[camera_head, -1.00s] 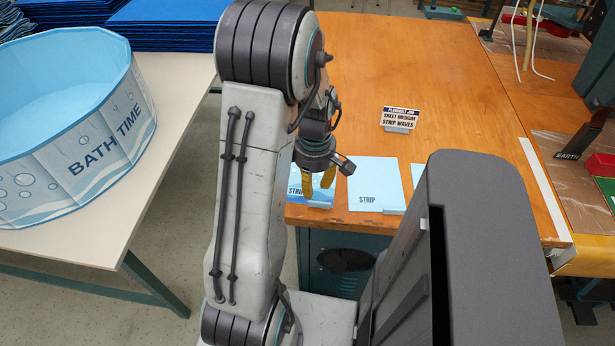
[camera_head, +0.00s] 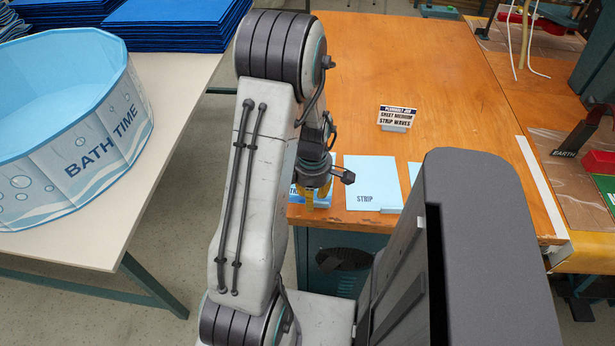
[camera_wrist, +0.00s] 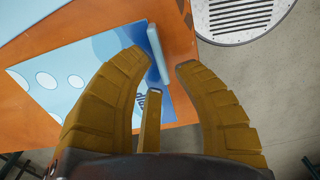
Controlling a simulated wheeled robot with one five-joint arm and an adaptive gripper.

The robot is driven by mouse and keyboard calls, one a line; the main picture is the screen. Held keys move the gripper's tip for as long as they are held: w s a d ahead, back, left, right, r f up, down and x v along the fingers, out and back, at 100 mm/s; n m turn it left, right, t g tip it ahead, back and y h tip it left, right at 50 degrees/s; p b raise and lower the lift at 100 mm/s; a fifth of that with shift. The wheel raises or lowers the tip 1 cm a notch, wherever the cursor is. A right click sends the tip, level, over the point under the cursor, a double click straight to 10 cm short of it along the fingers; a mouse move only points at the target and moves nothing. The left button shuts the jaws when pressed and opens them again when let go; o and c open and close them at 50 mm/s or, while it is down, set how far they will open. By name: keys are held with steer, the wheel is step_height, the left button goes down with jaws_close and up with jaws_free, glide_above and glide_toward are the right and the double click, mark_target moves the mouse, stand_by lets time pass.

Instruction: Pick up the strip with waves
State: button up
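The strip with waves (camera_head: 294,190) is a light blue sheet at the front left edge of the wooden table, mostly hidden behind my gripper in the head view. In the wrist view the strip (camera_wrist: 58,86) shows pale bubbles, a darker blue wave and a raised pale blue bar along one edge. My gripper (camera_head: 316,198) points down over it with its yellow fingers apart. In the wrist view the open gripper (camera_wrist: 161,63) has the raised bar between its fingertips; I cannot tell whether they touch it.
A plain sheet marked STRIP (camera_head: 368,180) lies to the right, beside my gripper. A small sign reading STRIP WAVES (camera_head: 397,117) stands further back on the wooden table (camera_head: 400,60). A BATH TIME pool (camera_head: 85,150) stands on the white table at left.

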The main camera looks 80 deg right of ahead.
steer(key=shift+f, duration=0.9)
steer(key=shift+o, duration=0.3)
jaws_close()
